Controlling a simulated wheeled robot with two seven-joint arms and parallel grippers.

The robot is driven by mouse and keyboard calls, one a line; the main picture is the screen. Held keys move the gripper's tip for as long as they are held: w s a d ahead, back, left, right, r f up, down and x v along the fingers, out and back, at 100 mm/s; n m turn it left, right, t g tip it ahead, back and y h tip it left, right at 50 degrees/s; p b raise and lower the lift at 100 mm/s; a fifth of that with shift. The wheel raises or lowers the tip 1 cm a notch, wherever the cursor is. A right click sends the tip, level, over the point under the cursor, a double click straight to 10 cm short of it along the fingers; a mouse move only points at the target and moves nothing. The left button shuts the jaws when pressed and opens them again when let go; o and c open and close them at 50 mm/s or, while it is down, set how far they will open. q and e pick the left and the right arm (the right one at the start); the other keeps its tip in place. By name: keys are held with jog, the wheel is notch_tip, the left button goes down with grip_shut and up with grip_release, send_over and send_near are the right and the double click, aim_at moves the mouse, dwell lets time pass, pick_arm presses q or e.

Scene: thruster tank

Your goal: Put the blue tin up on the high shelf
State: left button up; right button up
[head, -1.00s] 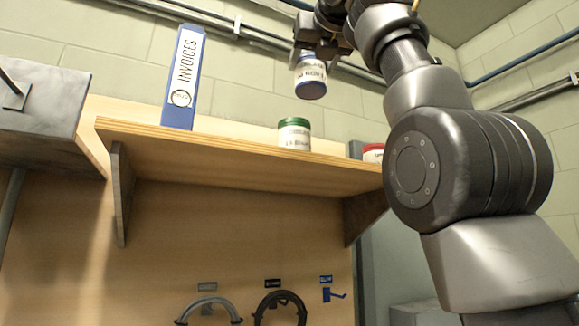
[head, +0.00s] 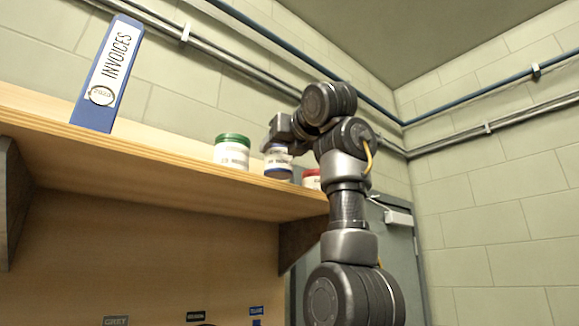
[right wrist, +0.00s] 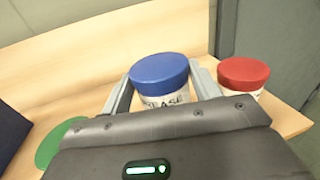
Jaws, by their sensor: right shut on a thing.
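The blue tin (head: 279,162) has a white label and blue ends. My right gripper (head: 277,146) is shut on it, between the green-lidded tin and the red-lidded tin at the high shelf (head: 170,158). In the right wrist view its blue lid (right wrist: 160,68) faces up between the two fingers (right wrist: 161,90). The tin looks upright, at or just above the shelf board; I cannot tell whether its base touches. My left gripper is not in view.
The green-lidded tin (head: 232,152) stands close on the left. The red-lidded tin (head: 312,180) stands close on the right, near the shelf's end. A blue invoices binder (head: 107,75) stands further left. Pipes (head: 250,67) run along the wall behind.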

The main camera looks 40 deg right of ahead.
aim_at(286, 163)
jog(key=shift+w+d+f, duration=0.2)
jog(key=shift+w, duration=0.2)
jog(key=shift+d+f, duration=0.1)
jog(key=shift+f, duration=0.1)
jog(key=shift+s+f, duration=0.25)
jog(key=shift+f, duration=0.05)
jog(key=shift+s+f, duration=0.1)
jog(key=shift+f, duration=0.75)
jog(key=shift+w+f, duration=0.35)
jog(key=shift+f, duration=0.1)
jog(key=shift+s, duration=0.25)
jog(key=shift+s+f, duration=0.1)
jog(key=o, duration=0.7)
jog(key=shift+b, duration=0.3)
jog(key=shift+c, duration=0.2)
jog(key=o, duration=0.4)
jog(key=shift+w, duration=0.2)
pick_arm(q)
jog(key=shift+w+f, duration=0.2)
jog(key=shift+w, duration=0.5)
pick_arm(e)
jog(key=shift+o, duration=0.2)
